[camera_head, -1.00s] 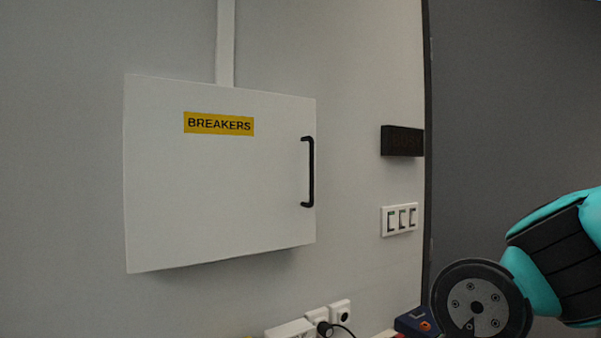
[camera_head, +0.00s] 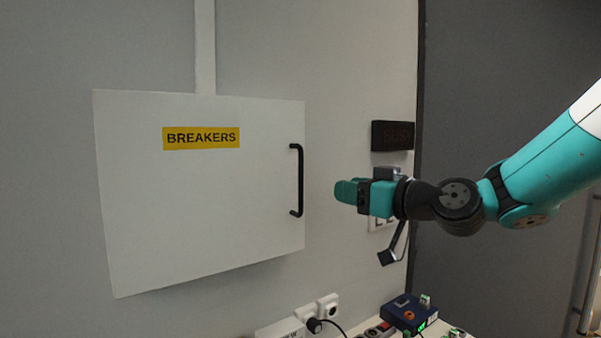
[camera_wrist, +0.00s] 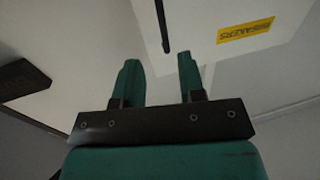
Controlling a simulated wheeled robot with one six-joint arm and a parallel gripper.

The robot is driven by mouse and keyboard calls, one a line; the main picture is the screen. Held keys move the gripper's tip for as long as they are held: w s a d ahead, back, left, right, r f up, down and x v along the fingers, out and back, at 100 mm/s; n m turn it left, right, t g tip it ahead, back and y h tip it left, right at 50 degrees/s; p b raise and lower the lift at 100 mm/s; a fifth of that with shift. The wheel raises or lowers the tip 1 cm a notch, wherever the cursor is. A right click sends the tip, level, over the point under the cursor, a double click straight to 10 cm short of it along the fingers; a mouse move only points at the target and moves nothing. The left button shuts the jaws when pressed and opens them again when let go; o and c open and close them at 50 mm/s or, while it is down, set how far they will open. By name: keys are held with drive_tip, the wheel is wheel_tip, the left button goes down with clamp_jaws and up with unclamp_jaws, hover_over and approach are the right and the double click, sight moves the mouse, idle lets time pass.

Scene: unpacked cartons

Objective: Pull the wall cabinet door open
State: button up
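The wall cabinet (camera_head: 205,210) is a white box with a yellow "BREAKERS" label (camera_head: 201,136), and its door is shut. Its black vertical bar handle (camera_head: 297,180) is at the door's right edge. My gripper (camera_head: 345,191) is to the right of the handle, pointing left toward it, apart from it. In the wrist view my gripper (camera_wrist: 160,80) has its two teal fingers spread with nothing between them. The handle (camera_wrist: 163,25) shows there ahead of the fingertips, between their lines, and the label (camera_wrist: 245,30) is at upper right, upside down.
A dark "BUSY" sign (camera_head: 393,136) is on the wall behind my gripper, above a switch plate partly hidden by my arm. Sockets with a black plug (camera_head: 314,325) are below the cabinet. A blue device (camera_head: 405,312) sits at the lower right. The space before the door is clear.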

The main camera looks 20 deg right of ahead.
sight(302, 182)
drive_tip(key=p+x, duration=0.6)
drive_tip(key=x, duration=0.6)
drive_tip(key=shift+a+r, duration=0.1)
drive_tip(key=shift+a, duration=0.05)
drive_tip(key=shift+w+a, duration=0.25)
drive_tip(key=shift+w, duration=0.2)
clamp_jaws()
